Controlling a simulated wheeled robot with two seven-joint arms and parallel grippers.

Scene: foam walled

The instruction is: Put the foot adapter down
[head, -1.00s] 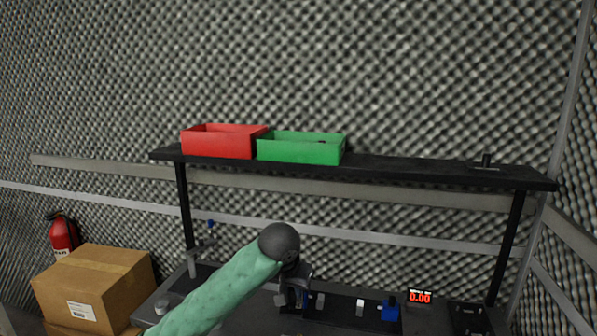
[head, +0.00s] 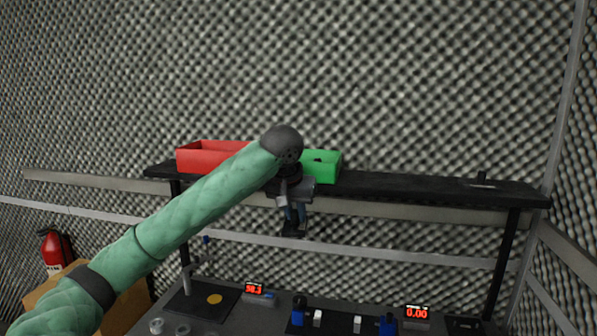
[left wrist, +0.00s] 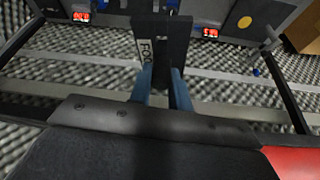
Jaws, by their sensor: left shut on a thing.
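My left gripper (head: 294,222) is shut on the foot adapter (head: 293,231), a small black part hanging below the gripper, in front of the shelf and above the bench. In the left wrist view the foot adapter (left wrist: 161,42) is a dark plate with a white label starting "FOO", between the two blue-grey fingers (left wrist: 162,92). The rest of the label is hidden. The adapter touches neither bench nor shelf in the head view. My right gripper is not in view.
A black shelf (head: 420,188) carries a red bin (head: 205,160) and a green bin (head: 325,165), partly behind my arm. Its right half is mostly clear, with a small black part (head: 482,179). The bench below holds displays (head: 416,312), blue blocks (head: 387,325) and a yellow disc (head: 215,299).

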